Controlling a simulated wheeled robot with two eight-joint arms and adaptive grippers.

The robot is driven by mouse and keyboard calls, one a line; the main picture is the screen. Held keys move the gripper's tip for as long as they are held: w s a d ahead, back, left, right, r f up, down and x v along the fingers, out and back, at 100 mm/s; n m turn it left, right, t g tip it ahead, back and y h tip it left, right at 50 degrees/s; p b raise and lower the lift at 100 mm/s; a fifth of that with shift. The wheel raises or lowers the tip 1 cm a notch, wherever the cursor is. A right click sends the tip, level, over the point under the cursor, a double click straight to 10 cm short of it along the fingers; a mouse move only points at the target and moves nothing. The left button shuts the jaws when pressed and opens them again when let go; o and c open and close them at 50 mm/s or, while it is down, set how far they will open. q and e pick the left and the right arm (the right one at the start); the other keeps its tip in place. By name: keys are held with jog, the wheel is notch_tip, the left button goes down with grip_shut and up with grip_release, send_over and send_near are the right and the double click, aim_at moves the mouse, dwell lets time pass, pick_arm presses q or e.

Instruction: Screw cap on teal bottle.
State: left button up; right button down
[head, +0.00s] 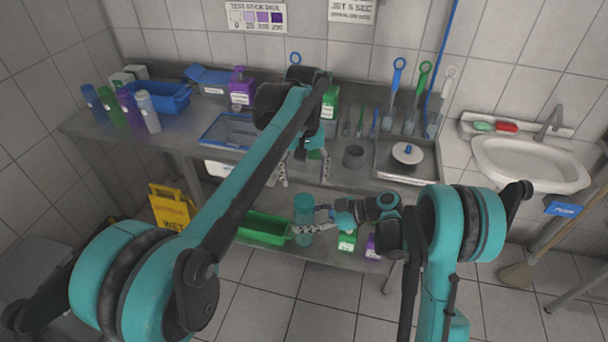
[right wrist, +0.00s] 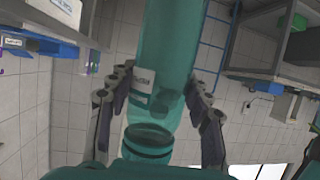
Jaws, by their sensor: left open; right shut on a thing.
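The teal bottle (head: 304,210) is in front of the steel bench's front edge, at the centre of the head view. My right gripper (head: 310,222) is shut around its body and holds it roughly upright. In the right wrist view the bottle (right wrist: 165,60) runs between the two fingers, with a white label showing. My left gripper (head: 304,167) is open above the bottle, fingers pointing down and apart from it. I cannot make out a separate cap, nor whether one is on the bottle.
The steel bench (head: 180,143) holds coloured bottles, a blue bin (head: 160,97), brushes and a tray with a white round lid (head: 407,153). A green bin (head: 263,229) is on the lower shelf, close to the bottle. A yellow floor sign (head: 169,207) stands left; a sink (head: 530,160) is right.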

aim_at(304, 200)
pick_arm(q)
jog(key=shift+f, duration=0.1)
jog(key=shift+f, duration=3.9)
jog(key=c, duration=1.2)
jog(key=o, duration=1.3)
notch_tip(304, 200, up, 12)
